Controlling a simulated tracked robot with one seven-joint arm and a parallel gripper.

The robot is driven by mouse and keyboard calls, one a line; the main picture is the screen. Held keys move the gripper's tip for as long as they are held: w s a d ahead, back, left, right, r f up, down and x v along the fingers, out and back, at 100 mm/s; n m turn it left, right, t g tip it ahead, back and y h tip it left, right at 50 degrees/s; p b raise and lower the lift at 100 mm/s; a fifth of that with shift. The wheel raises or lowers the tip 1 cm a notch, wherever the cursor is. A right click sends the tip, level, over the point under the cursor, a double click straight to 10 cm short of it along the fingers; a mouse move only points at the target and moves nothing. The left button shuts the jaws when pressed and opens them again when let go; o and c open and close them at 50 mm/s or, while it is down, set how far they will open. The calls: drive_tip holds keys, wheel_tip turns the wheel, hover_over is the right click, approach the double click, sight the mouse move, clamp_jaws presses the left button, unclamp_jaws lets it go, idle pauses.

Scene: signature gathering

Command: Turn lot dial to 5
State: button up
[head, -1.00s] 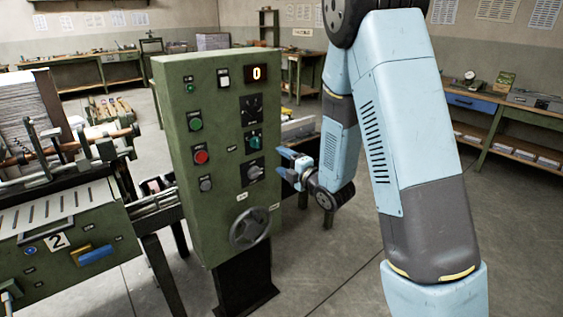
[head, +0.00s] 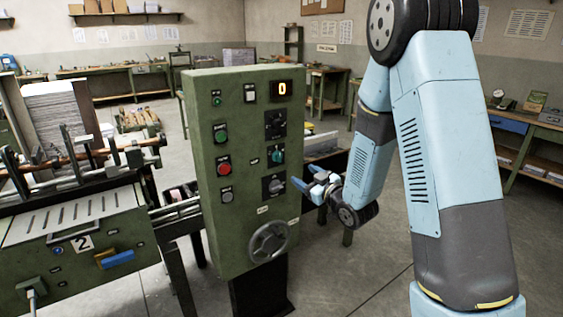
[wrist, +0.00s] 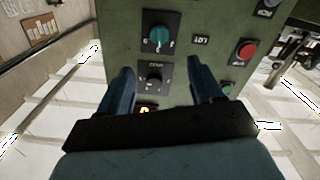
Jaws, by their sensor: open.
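The green control panel (head: 238,100) carries three dials in a column. The black dial (head: 275,124) is on top, the teal-knobbed dial (head: 277,156) in the middle and the grey-knobbed dial (head: 273,186) at the bottom. The wrist view is upside down. There a small label (wrist: 201,40), seeming to read LOT, sits beside the teal knob (wrist: 160,36). My gripper (head: 308,179) is open and empty, just right of the grey dial in the head view. In the wrist view my gripper (wrist: 160,65) has the black dial (wrist: 153,76) between its fingers in the picture; contact cannot be told.
A lit display (head: 282,88) reads 0. Green (head: 220,133) and red (head: 224,165) buttons lie left of the dials, with a handwheel (head: 269,241) below. A machine (head: 80,235) stands at the left. The floor at the right is open.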

sight(280, 159)
drive_tip(key=w+a, duration=0.2)
drive_tip(key=w, duration=0.1)
drive_tip(key=w+a+m, duration=0.1)
drive_tip(key=w+a, duration=0.2)
drive_tip(key=w, duration=0.1)
drive_tip(key=w+a+m, duration=0.1)
drive_tip(key=w+a, duration=0.1)
drive_tip(key=w, duration=0.2)
drive_tip(key=shift+w+a, duration=0.2)
drive_tip(key=shift+a, duration=0.15)
drive_tip(key=shift+c, duration=0.4)
drive_tip(key=c, duration=1)
drive_tip(key=shift+o, duration=0.2)
